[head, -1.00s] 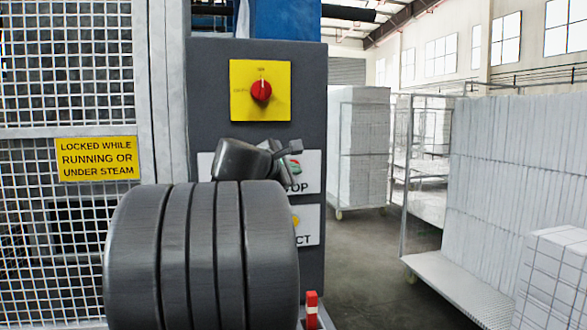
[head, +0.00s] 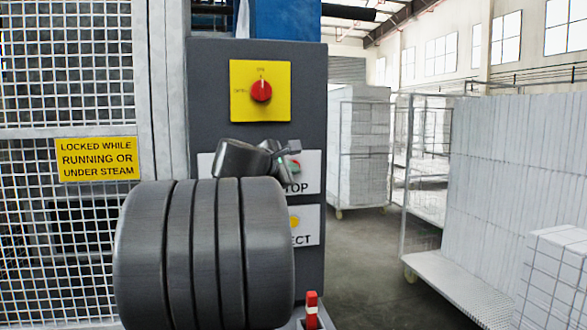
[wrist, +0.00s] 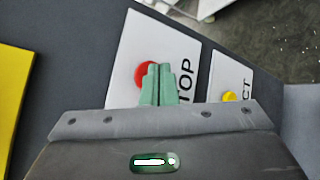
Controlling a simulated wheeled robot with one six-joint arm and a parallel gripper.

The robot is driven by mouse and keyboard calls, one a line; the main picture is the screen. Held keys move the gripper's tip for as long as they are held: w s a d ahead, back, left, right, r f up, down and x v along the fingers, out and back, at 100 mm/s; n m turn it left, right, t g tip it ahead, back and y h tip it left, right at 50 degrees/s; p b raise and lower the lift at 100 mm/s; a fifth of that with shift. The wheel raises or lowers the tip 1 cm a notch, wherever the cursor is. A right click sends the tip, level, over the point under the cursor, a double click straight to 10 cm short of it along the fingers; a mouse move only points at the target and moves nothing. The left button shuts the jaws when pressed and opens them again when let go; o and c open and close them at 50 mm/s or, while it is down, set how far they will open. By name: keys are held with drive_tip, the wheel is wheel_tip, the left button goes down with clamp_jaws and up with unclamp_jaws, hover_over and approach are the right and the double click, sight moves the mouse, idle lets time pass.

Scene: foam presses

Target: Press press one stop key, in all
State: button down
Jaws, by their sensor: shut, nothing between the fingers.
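The red stop key (wrist: 143,75) sits on a white plate (wrist: 180,50) whose visible letters read "TOP". In the wrist view the green fingertips of my gripper (wrist: 159,70) are shut together with nothing between them. They cover the right part of the key; I cannot tell whether they touch it. In the head view my gripper (head: 283,165) is in front of the stop plate (head: 309,175), and my arm hides much of that plate.
A yellow key (wrist: 229,97) on a second plate lies beside the stop plate. A red rotary switch on a yellow square (head: 243,108) is above. A mesh guard (head: 70,70) stands left. Carts with white stacks (head: 520,170) stand right, with open floor between.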

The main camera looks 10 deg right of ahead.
drive_tip(key=shift+w, duration=0.25)
drive_tip(key=shift+s, duration=0.15)
idle(0.4)
drive_tip(key=shift+s, duration=0.7)
drive_tip(key=shift+s+d+b, duration=0.1)
drive_tip(key=shift+s+b, duration=0.65)
drive_tip(key=shift+s, duration=1.75)
drive_tip(key=shift+w, duration=0.1)
drive_tip(key=s, duration=0.4)
